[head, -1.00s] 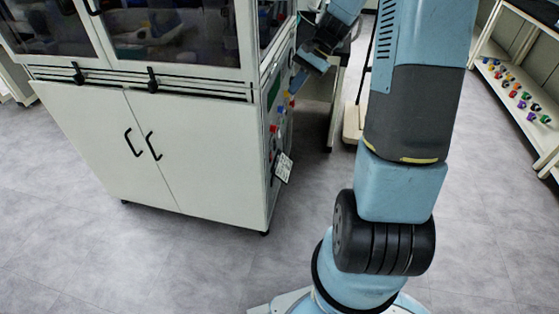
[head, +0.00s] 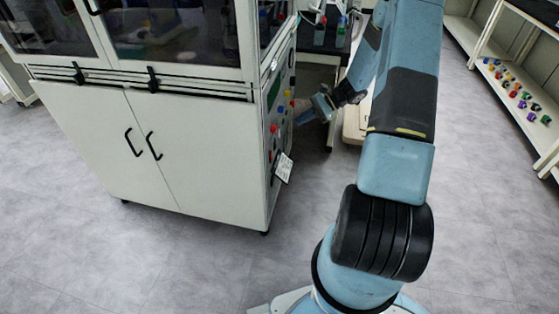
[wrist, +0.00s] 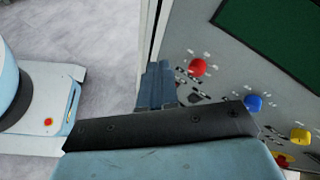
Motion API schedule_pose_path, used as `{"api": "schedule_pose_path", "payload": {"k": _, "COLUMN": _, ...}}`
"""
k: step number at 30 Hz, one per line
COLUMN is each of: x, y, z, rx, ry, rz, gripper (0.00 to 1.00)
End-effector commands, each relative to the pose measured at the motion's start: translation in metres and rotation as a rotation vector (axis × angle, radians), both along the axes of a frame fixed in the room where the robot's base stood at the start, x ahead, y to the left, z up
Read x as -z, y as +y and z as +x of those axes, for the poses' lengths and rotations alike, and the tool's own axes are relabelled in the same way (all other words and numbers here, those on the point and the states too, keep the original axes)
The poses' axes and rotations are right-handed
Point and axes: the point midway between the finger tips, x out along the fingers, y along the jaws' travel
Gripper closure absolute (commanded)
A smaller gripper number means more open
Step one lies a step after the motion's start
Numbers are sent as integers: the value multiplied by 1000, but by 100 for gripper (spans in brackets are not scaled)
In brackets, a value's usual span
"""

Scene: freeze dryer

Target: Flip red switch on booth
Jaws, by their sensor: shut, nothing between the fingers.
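The booth (head: 160,160) is a pale cabinet with a control panel on its right side, seen edge-on in the head view. Red (head: 273,128), blue (head: 280,109) and yellow knobs show on that panel. In the wrist view, the panel carries a round red switch (wrist: 197,67), a blue knob (wrist: 254,103), a yellow knob (wrist: 299,136) and another red piece (wrist: 283,160) partly hidden by my wrist. My gripper (wrist: 156,72) is shut and empty, its fingertips just left of the upper red switch. I cannot tell whether they touch the panel. My gripper is small and indistinct in the head view.
A green screen (wrist: 285,40) lies above the knobs. A white tag (head: 283,167) hangs low on the panel. A dark-topped table (head: 325,38) stands behind my arm. A shelf (head: 520,95) with coloured items stands at right. The floor in front is clear.

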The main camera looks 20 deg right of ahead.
Motion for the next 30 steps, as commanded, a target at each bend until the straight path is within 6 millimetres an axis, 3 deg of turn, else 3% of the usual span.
{"api": "schedule_pose_path", "payload": {"k": 16, "x": 121, "y": -31, "z": 8, "rx": 267, "ry": 133, "rz": 249, "gripper": 100}}
{"api": "schedule_pose_path", "payload": {"k": 30, "x": 219, "y": -47, "z": -2, "rx": 496, "ry": 224, "rz": 444, "gripper": 100}}
